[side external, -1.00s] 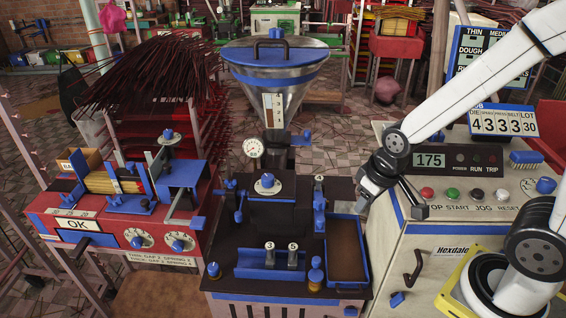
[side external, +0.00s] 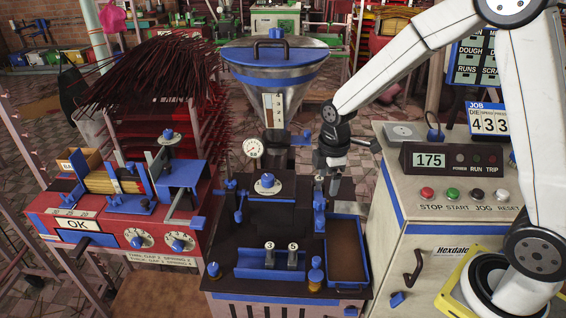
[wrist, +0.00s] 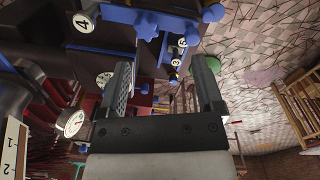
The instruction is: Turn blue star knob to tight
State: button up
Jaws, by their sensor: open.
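A blue star knob (wrist: 147,23) shows near the top of the wrist view, on the dark extruder block. In the side view, blue fittings (side external: 320,204) stand on the right of the block; which of them is the star knob is too small to tell. My gripper (side external: 328,182) hangs over the block's right side, above and close to these fittings. In the wrist view my gripper (wrist: 162,66) has its two fingers wide apart, with nothing held between them. The star knob lies beyond the fingertips, not between them. Any tight marking cannot be made out.
The steel hopper (side external: 275,75) with its gauge (side external: 252,148) rises left of my gripper. A blue-rimmed tray (side external: 347,250) and small numbered parts (side external: 269,252) sit in front. The control cabinet (side external: 440,240) stands right. A red machine (side external: 120,225) stands left.

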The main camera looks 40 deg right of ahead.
aim_at(320, 200)
jog(key=n, duration=0.1)
jog(key=w+n, duration=0.1)
jog(key=w+f+n, duration=0.1)
jog(key=shift+w+d, duration=0.15)
jog(key=shift+d, duration=0.1)
jog(key=shift+f, duration=3.9)
grip_shut()
